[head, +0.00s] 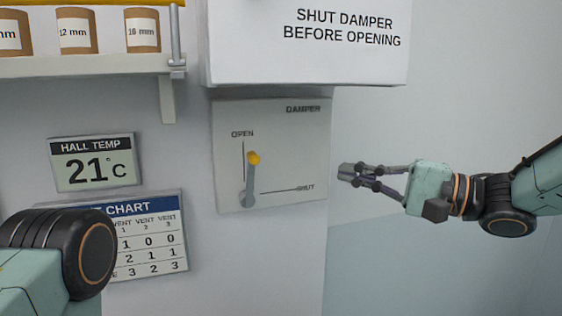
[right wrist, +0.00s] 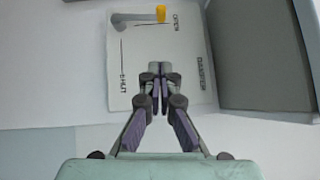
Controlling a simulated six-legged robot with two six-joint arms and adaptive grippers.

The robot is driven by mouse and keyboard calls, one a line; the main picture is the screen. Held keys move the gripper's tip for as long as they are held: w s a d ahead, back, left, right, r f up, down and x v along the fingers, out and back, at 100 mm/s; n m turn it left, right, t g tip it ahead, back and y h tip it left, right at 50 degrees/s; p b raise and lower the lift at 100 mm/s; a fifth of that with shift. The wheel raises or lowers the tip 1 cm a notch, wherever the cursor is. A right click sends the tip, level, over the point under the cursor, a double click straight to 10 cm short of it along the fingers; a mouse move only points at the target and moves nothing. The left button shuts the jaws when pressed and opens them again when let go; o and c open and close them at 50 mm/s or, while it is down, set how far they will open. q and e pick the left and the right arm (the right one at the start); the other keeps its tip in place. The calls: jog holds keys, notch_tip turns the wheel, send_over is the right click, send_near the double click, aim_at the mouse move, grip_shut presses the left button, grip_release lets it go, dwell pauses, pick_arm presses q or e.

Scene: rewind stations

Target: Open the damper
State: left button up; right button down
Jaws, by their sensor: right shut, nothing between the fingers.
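The damper plate (head: 288,140) is a grey panel on the wall, marked OPEN at the top and SHUT at the lower right. Its lever (head: 249,180) is grey with a yellow knob (head: 253,158). The lever points up, close to the OPEN line and leaning slightly right. My right gripper (head: 345,172) is shut and empty, to the right of the plate and apart from the lever. In the right wrist view the fingers (right wrist: 158,80) show in front of the plate, with the yellow knob (right wrist: 161,13) beyond them. My left gripper is out of view.
A white box (head: 307,62) reading SHUT DAMPER BEFORE OPENING juts out above the plate. A shelf with labelled rolls (head: 75,32) is at upper left. A temperature sign (head: 93,162) and a vent chart (head: 150,235) hang at left. The wall right of the plate is clear.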

jog(key=a, duration=0.3)
notch_tip(320, 180, up, 2)
jog(key=p, duration=0.5)
send_over(251, 183)
jog(key=v, duration=0.4)
jog(key=shift+s+d+b, duration=0.1)
jog(key=shift+s+b, duration=0.15)
jog(key=shift+b, duration=0.05)
